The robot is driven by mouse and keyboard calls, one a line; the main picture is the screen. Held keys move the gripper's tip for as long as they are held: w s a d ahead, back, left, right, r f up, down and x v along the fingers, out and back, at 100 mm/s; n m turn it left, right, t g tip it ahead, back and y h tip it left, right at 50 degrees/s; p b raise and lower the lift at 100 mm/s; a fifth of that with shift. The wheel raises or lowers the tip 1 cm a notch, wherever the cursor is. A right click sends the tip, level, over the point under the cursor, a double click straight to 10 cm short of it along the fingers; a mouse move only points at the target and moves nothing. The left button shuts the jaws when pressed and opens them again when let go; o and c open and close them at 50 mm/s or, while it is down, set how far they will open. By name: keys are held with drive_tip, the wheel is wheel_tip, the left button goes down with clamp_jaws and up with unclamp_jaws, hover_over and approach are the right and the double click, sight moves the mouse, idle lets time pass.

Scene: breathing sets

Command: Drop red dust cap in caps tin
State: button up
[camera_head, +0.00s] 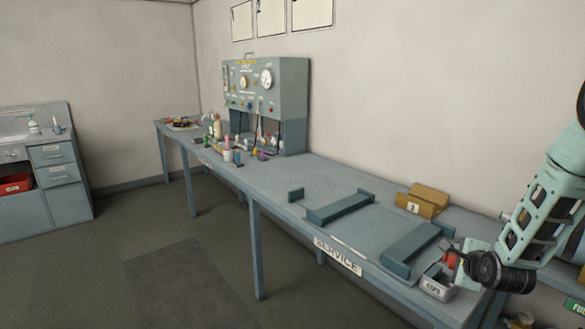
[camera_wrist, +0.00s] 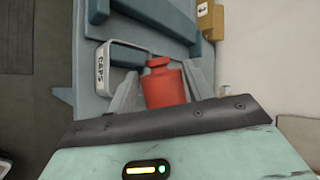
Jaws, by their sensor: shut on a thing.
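The red dust cap (camera_wrist: 166,84) is between the two grey fingers of my gripper (camera_wrist: 162,88) in the wrist view; my gripper is shut on it. In the head view my gripper (camera_head: 456,262) is at the right end of the service bench, and the red cap (camera_head: 450,259) shows partly there. The caps tin (camera_head: 437,284) is a small open grey box with a white label at the bench's front edge, just below and left of my gripper. In the wrist view the tin (camera_wrist: 101,66), marked CAPS, lies left of the held cap, apart from it.
The blue-grey service bench (camera_head: 280,196) carries two cradle-like blocks (camera_head: 340,207) (camera_head: 411,248) left of the tin. A cardboard box (camera_head: 423,199) stands near the wall. A gauge panel (camera_head: 266,88) and several bottles are farther along.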

drive_tip(key=o, duration=1)
drive_tip(key=p+v, duration=1.6)
drive_tip(key=v, duration=0.1)
drive_tip(key=shift+s+r, duration=0.15)
